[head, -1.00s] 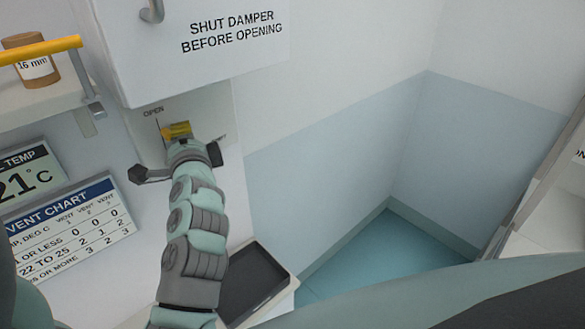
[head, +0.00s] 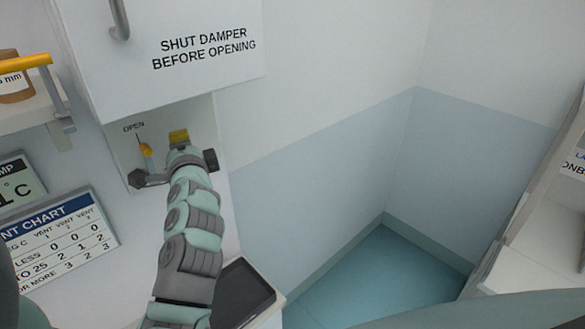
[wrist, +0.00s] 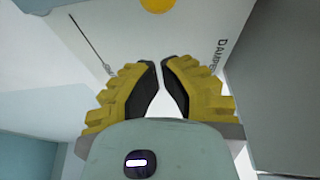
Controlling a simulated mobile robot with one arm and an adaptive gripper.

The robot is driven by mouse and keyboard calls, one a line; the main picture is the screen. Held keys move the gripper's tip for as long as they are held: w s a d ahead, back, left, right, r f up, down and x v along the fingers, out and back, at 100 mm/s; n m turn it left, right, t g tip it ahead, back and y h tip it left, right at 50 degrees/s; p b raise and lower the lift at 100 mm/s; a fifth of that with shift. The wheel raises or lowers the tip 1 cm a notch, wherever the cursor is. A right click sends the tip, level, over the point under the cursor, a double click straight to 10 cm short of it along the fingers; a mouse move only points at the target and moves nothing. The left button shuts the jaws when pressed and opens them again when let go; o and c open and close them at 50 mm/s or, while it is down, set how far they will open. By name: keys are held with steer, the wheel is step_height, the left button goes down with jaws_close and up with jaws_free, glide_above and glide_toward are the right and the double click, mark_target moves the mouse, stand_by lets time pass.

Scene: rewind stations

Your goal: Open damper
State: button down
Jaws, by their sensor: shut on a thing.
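The damper panel (head: 203,118) is a pale recess below a white cabinet, with an OPEN mark and a thin dark line. A yellow damper knob (head: 147,150) stands at the lower end of that line. My gripper (head: 178,136) has its yellow fingers in front of the panel, to the right of the knob. In the wrist view a yellow round part (wrist: 157,4), seemingly the knob, is cut by the top edge, apart from my gripper (wrist: 161,64). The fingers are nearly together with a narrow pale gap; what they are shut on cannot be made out.
The white cabinet (head: 170,80) reads SHUT DAMPER BEFORE OPENING and overhangs the recess. A vent chart (head: 60,235) and a shelf (head: 30,112) with a jar are at the left. A dark tray (head: 243,292) lies below my arm. The floor to the right is clear.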

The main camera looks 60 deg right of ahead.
steer(key=b+v, duration=0.4)
steer(key=v, duration=0.6)
stand_by(0.6)
